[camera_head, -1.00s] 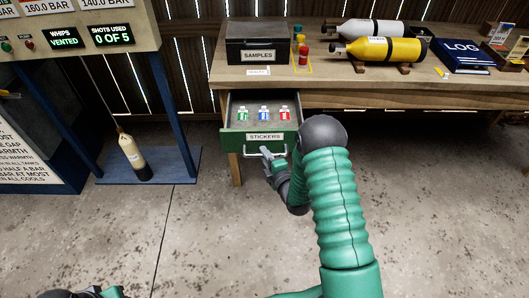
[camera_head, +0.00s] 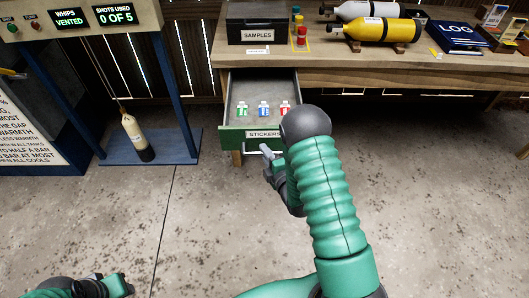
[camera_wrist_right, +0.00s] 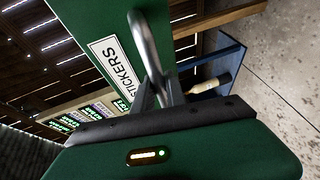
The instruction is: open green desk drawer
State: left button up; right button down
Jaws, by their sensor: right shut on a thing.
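The green desk drawer (camera_head: 238,137) labelled STICKERS is pulled out from under the wooden desk in the head view. Green, blue and red sticker items lie inside it. My right gripper (camera_head: 268,152) is at the drawer's front and shut on the metal handle. In the right wrist view the handle (camera_wrist_right: 147,45) runs between the fingers (camera_wrist_right: 160,92), with the green drawer front (camera_wrist_right: 85,35) just beyond. My arm hides the drawer's right end. My left gripper (camera_head: 115,286) is at the bottom left, away from the drawer; its fingers are too unclear to judge.
The desk (camera_head: 400,72) carries a SAMPLES box (camera_head: 256,32), small coloured bottles, a yellow cylinder (camera_head: 384,31), a white cylinder and a LOG book (camera_head: 460,36). A blue-framed stand (camera_head: 193,147) with a hanging bottle (camera_head: 137,137) is at left. The floor in front is clear.

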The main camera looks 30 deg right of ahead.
jog(key=shift+s+d+f, duration=0.1)
jog(key=shift+d+f, duration=0.05)
jog(key=c, duration=1.6)
grip_release()
jog(key=shift+o, duration=1.2)
jog(key=shift+d, duration=0.1)
jog(key=p+v, duration=0.6)
jog(key=v, duration=1)
jog(key=shift+s, duration=0.3)
